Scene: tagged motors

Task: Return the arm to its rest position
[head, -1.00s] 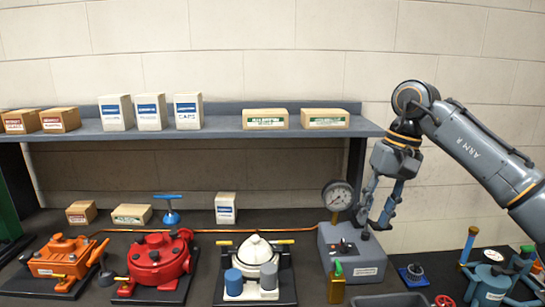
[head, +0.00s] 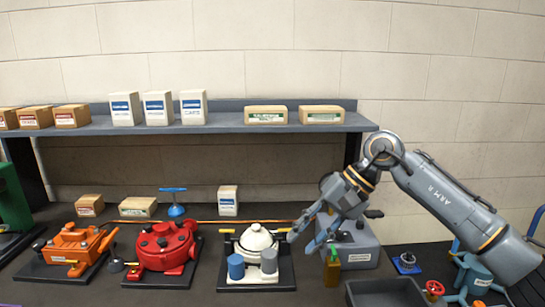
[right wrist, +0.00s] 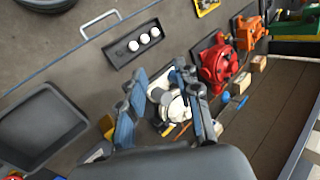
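My right arm (head: 450,208) comes in from the right, bent at the elbow, with its gripper pointing down and left. The right gripper (head: 302,244) is above the bench between the white motor (head: 258,241) and the grey gauge box (head: 362,247). Its fingers are apart with nothing between them. In the right wrist view the open gripper (right wrist: 162,78) shows the white motor (right wrist: 177,108) beyond its fingers. The gripper hides most of the gauge on the box. My left gripper is in neither view.
A red motor (head: 165,246) and an orange motor (head: 72,248) stand left of the white one. A shelf (head: 225,128) with several boxes runs along the wall. A grey bin (head: 388,293), an amber bottle (head: 332,270) and a blue-grey motor (head: 478,276) are below the arm.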

